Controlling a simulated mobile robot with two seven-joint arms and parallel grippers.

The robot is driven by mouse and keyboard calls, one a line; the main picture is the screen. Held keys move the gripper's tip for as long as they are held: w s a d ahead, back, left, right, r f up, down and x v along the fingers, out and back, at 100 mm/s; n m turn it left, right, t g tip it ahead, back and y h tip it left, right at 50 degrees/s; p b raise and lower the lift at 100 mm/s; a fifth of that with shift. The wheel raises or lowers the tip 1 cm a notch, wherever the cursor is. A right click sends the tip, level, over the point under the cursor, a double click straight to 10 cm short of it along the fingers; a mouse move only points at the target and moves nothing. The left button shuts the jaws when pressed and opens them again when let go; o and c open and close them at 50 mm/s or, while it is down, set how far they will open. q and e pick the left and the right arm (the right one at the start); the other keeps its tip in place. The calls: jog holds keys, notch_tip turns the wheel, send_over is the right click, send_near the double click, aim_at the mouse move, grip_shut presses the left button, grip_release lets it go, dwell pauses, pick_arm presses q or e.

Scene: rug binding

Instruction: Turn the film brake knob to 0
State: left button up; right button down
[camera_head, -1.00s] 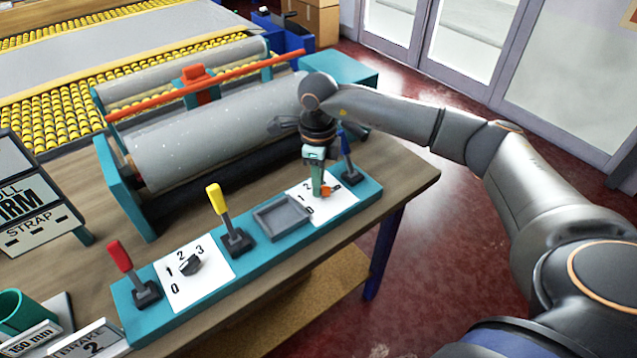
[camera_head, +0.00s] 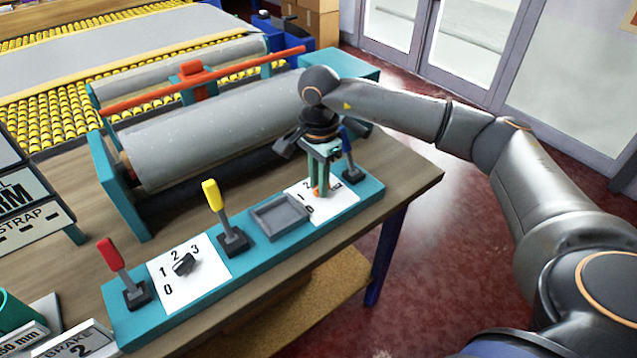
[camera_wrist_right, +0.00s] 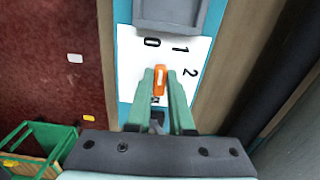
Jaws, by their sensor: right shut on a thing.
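The right-hand white dial plate (camera_head: 338,204) on the teal panel carries an orange knob. In the right wrist view the orange knob (camera_wrist_right: 159,79) stands between the two green fingers, its long side pointing up the picture, close to the printed 0 (camera_wrist_right: 152,43). The 1 and 2 lie to its right. My right gripper (camera_head: 319,192) points down over this plate and is shut on the orange knob. The fingers hide most of the knob in the head view. A black knob (camera_head: 184,263) sits on the left-hand plate, marked 0 to 3. My left gripper is not in view.
A blue lever (camera_head: 349,165) stands close to the right of my gripper. A grey tray (camera_head: 279,216), a yellow lever (camera_head: 213,200) and a red lever (camera_head: 113,256) stand along the panel to the left. A large grey roll (camera_head: 210,140) lies behind.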

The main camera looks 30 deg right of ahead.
jog(key=shift+n, duration=1.1)
jog(key=shift+s+n+b, duration=0.1)
jog(key=shift+n+b, duration=0.25)
jog(key=shift+n, duration=0.15)
jog(key=shift+r, duration=0.1)
jog(key=c, duration=0.8)
grip_release()
notch_tip(320, 180, up, 12)
jog(key=shift+r, duration=0.2)
